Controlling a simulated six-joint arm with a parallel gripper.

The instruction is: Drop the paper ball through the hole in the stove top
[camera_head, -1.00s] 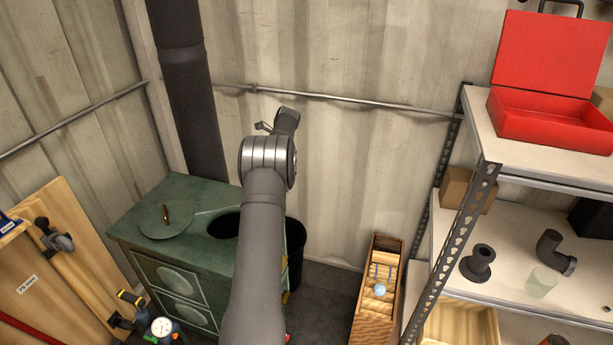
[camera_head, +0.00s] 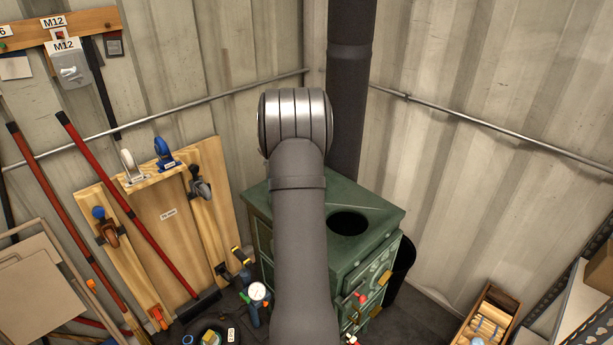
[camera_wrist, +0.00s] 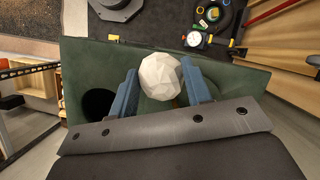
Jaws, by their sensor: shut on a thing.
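A white faceted paper ball (camera_wrist: 160,76) is held between the blue fingers of my gripper (camera_wrist: 158,80) in the wrist view. It appears above the green stove top (camera_wrist: 230,78). The round dark hole (camera_wrist: 98,103) is to the left of the ball in that view, beside the left finger, so the ball is not over it. A greenish round shape, likely the stove lid, shows partly below the ball. In the head view the hole (camera_head: 348,222) is open, right of my arm, on the stove (camera_head: 385,208). My arm hides the gripper and ball there.
A black stovepipe (camera_head: 352,90) rises behind the stove. A dark bin (camera_head: 402,262) stands at its right. Boards and long-handled tools (camera_head: 165,225) lean at the left wall. A wooden box (camera_head: 488,318) and a shelf (camera_head: 570,310) are at the lower right.

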